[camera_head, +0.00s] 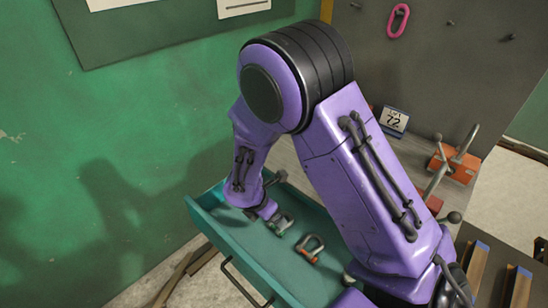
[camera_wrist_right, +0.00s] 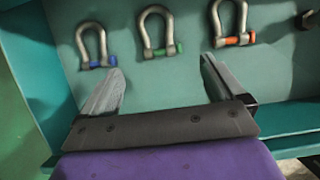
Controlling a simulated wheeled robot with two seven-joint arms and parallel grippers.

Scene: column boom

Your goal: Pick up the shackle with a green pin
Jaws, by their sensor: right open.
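The shackle with a green pin (camera_wrist_right: 157,32) is grey metal and lies in the middle of a row of three, its pin toward my gripper. A shackle with a blue pin (camera_wrist_right: 92,46) lies left of it and one with an orange pin (camera_wrist_right: 232,24) lies right. All are in the open teal drawer (camera_head: 226,256). My right gripper (camera_wrist_right: 161,68) is open and empty, its fingertips apart just short of the green pin and to either side of it. In the head view the orange-pin shackle (camera_head: 311,248) shows; the others are unclear near my gripper (camera_head: 277,218). My left gripper is not in view.
A green wall stands left of the drawer. Behind my arm is a grey board with a pink link (camera_head: 398,20). A bench to the right holds a number sign (camera_head: 395,122) and orange clamp-like tools (camera_head: 455,163). The drawer's walls surround the shackles.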

